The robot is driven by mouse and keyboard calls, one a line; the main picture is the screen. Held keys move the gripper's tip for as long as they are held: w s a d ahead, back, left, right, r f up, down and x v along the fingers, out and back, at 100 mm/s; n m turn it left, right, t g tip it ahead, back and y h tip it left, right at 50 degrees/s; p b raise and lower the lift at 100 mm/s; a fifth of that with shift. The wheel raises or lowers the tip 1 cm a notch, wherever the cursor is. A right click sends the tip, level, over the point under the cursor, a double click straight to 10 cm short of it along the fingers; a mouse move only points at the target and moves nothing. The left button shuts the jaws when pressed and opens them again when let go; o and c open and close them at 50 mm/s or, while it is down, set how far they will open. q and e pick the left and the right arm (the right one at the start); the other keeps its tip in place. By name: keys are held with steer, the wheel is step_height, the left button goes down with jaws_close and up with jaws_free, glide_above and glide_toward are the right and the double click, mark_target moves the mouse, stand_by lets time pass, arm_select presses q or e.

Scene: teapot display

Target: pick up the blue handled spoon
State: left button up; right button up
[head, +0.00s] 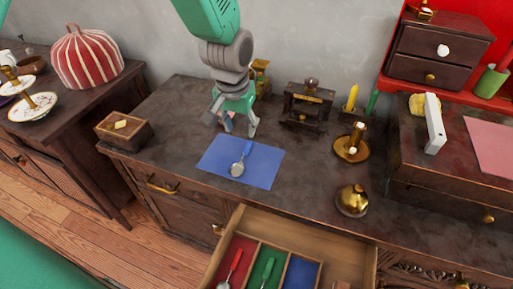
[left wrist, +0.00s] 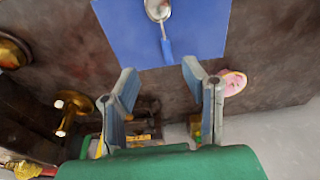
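The blue handled spoon (head: 237,169) lies on a blue mat (head: 266,173) on the dark dresser top, its handle pointing away toward the wall. My left gripper (head: 232,129) is just behind the mat, pointing down, fingers apart and empty. In the left wrist view the spoon's blue handle (left wrist: 167,49) shows beyond the open fingertips (left wrist: 160,72), roughly centred between them, with the metal bowl further off at the top edge. The fingers do not touch the spoon. My right gripper is not in view.
An open drawer (head: 337,249) below holds a red-handled spoon (head: 235,262) and a green-handled one (head: 267,269) in coloured compartments. A pinkish round item (left wrist: 233,82) is close beside one finger. A brass candlestick (head: 352,147) and brass bell (head: 352,201) stand right of the mat.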

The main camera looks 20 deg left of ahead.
arm_select(q)
steer(key=b, duration=0.1)
glide_above(243, 156)
steer(key=s, duration=0.1)
steer(key=f, duration=0.7)
steer(key=shift+s, duration=0.2)
steer(key=shift+w+d+f+b, duration=0.15)
steer(key=shift+f+b, duration=0.2)
steer(key=shift+f, duration=0.45)
steer(key=f, duration=0.1)
steer(key=f+b, duration=0.1)
steer(key=f, duration=0.1)
steer(key=shift+w+f, duration=0.3)
steer(key=shift+w, duration=0.05)
steer(key=shift+w+f, duration=0.1)
steer(key=shift+f, duration=0.25)
steer(key=shift+a, duration=0.2)
steer(key=shift+d, duration=0.1)
jaws_close()
